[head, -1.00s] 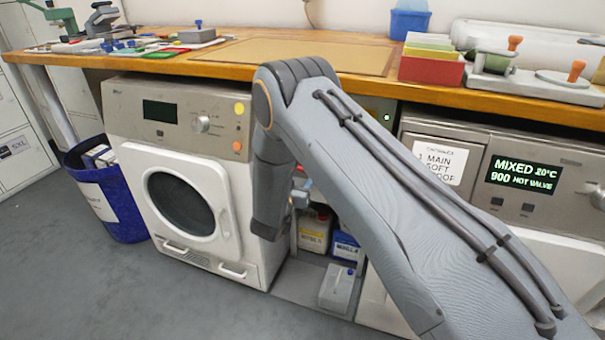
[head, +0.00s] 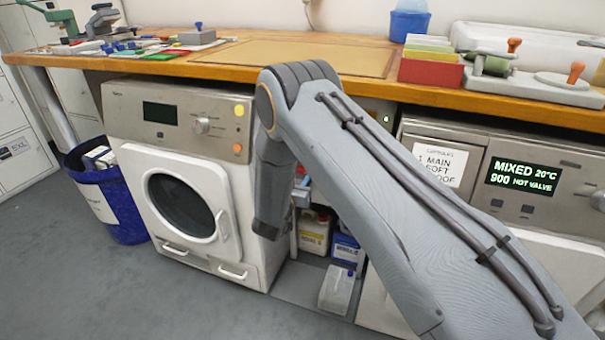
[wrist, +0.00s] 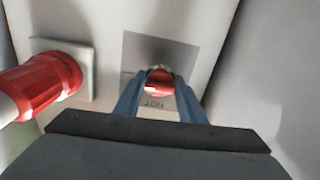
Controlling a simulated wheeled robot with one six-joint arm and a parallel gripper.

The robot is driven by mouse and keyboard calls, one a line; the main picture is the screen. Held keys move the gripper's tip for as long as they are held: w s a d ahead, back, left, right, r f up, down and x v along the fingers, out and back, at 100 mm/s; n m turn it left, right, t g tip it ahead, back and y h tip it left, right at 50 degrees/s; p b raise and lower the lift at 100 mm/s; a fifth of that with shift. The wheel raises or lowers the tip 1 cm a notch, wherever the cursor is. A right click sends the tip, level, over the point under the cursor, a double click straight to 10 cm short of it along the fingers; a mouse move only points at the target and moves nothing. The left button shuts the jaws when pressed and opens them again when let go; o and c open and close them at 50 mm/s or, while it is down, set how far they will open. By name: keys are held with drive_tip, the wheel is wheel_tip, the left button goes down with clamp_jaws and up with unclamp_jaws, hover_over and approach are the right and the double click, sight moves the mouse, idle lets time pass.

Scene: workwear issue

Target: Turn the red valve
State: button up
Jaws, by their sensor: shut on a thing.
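In the wrist view, a small red valve (wrist: 159,82) sits in front of a grey plate on a pale wall panel. My gripper (wrist: 158,98) has its two blue fingers on either side of the valve and is shut on it. A label reading "HOT" shows upside down just below the valve, between the fingers. In the head view my arm hides the gripper and the valve.
A thick red fitting with a pale hose (wrist: 40,88) stands close to the left in the wrist view. In the head view, a white dryer (head: 190,195) and a washing machine (head: 520,190) flank my arm under a wooden worktop (head: 220,52). Jugs (head: 314,232) stand between them.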

drive_tip(key=n+p, duration=0.1)
drive_tip(key=n, duration=0.2)
drive_tip(key=shift+d+n, duration=0.1)
drive_tip(key=shift+n, duration=0.3)
drive_tip(key=n+p, duration=0.1)
drive_tip(key=n, duration=0.3)
drive_tip(key=shift+s+n, duration=0.1)
drive_tip(key=shift+n, duration=0.2)
drive_tip(key=n+p, duration=0.1)
drive_tip(key=n, duration=0.3)
drive_tip(key=shift+d+r+n, duration=0.1)
drive_tip(key=shift+n, duration=2.3)
drive_tip(key=o, duration=1)
drive_tip(key=shift+o, duration=0.2)
drive_tip(key=shift+r+p, duration=0.1)
drive_tip(key=shift+p, duration=0.2)
drive_tip(key=shift+s, duration=0.1)
